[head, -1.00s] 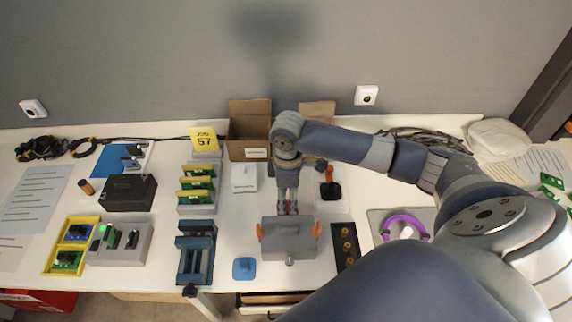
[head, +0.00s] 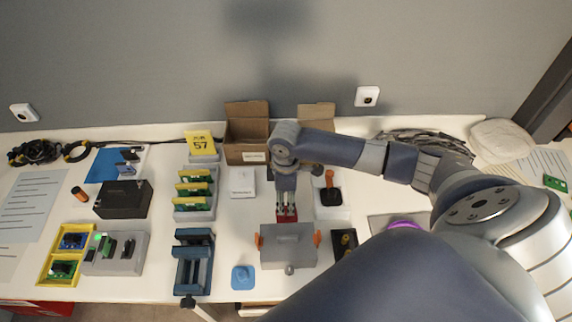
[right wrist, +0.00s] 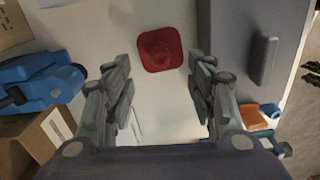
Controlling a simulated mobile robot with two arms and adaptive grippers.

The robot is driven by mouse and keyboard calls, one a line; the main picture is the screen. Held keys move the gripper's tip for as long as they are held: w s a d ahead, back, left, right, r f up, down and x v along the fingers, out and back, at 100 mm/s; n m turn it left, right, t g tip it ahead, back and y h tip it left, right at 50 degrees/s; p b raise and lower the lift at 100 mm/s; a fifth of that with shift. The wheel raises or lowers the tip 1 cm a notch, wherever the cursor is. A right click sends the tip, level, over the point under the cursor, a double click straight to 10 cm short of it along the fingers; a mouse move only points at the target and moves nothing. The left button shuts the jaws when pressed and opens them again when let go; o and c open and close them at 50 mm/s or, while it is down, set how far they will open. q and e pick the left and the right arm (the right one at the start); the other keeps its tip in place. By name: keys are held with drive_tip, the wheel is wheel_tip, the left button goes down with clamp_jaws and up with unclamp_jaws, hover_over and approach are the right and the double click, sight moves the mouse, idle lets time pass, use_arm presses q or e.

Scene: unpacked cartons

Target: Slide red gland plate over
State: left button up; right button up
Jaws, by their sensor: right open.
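The red gland plate (right wrist: 159,48) is a small red rounded square with a raised middle, flat on the white tabletop in the right wrist view. In the head view its red surface (head: 287,217) shows in part, just behind the grey box (head: 288,247) with orange side clips. In the wrist view this grey box (right wrist: 250,60) is right of the plate, with a narrow gap. My right gripper (right wrist: 160,88) is open and empty; the plate lies beyond its fingertips. It shows from above in the head view (head: 286,204). My left gripper is not in view.
A blue plate (head: 243,277) lies left of the grey box, and a blue vise-like fixture (head: 193,262) farther left. A dark tray (head: 344,243) stands to the right. An open carton (head: 247,132) is behind. A white card (head: 242,182) lies between carton and blue plate.

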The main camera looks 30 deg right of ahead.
sight(286, 209)
wheel_tip(286, 209, down, 6)
drive_tip(key=shift+f, duration=0.25)
drive_tip(key=c, duration=1.1)
